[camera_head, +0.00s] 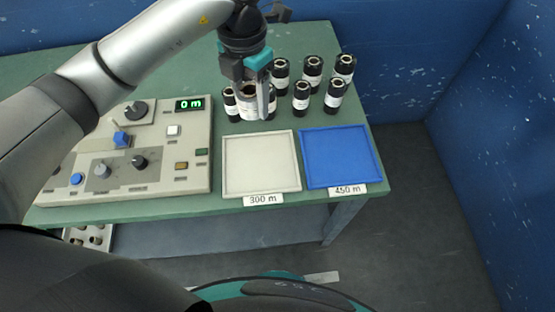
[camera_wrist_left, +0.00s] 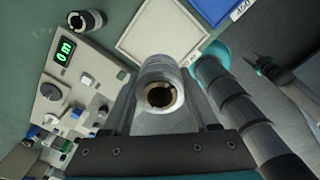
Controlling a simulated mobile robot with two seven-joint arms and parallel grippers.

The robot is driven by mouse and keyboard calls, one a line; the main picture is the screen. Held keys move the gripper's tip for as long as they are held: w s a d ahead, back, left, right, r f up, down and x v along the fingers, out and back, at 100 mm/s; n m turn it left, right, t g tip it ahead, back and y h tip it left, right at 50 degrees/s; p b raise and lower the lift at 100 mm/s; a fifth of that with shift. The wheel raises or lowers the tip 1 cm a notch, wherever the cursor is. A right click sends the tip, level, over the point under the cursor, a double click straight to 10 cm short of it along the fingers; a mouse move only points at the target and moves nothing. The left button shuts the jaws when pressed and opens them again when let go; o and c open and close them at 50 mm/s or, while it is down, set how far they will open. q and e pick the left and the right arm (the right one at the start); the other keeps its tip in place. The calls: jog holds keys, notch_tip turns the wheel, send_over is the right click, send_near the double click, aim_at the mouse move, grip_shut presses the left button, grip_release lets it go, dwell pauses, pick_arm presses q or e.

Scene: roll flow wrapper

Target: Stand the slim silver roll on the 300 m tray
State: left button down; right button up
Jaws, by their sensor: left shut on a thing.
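My left gripper (camera_head: 255,108) is shut on a silver roll (camera_wrist_left: 160,88), one finger on either side of it. In the left wrist view the roll's open end and hollow core face the camera. In the head view the gripper partly hides it, in front of the standing rolls and behind the 300 m tray. The 300 m tray (camera_head: 262,165) is pale, square and empty; part of it also shows in the left wrist view (camera_wrist_left: 160,35). A dark gripper-like part, seemingly my right gripper (camera_wrist_left: 256,66), shows at the right of the left wrist view; its jaws are unclear.
Several dark rolls with white labels, one of them (camera_head: 301,96), stand behind the trays. The empty blue 450 m tray (camera_head: 340,158) lies right of the pale one. A control panel (camera_head: 150,165) with knobs and a display reading 0 m stands to the left on the green table (camera_head: 205,75).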

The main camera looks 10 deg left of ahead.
pick_arm(q)
jog(key=b, duration=0.2)
send_over(260, 162)
notch_tip(260, 162, down, 15)
jog(key=shift+s+r, duration=0.1)
jog(key=shift+r, duration=0.05)
jog(key=shift+f, duration=2.65)
pick_arm(e)
jog(key=shift+a+f, duration=0.25)
jog(key=shift+f, duration=0.3)
jog(key=shift+a+f, duration=0.2)
jog(key=shift+f, duration=0.3)
pick_arm(q)
jog(key=shift+f+b, duration=0.15)
jog(key=shift+b, duration=0.15)
jog(key=shift+c, duration=0.9)
grip_release()
pick_arm(e)
jog(key=shift+f, duration=0.1)
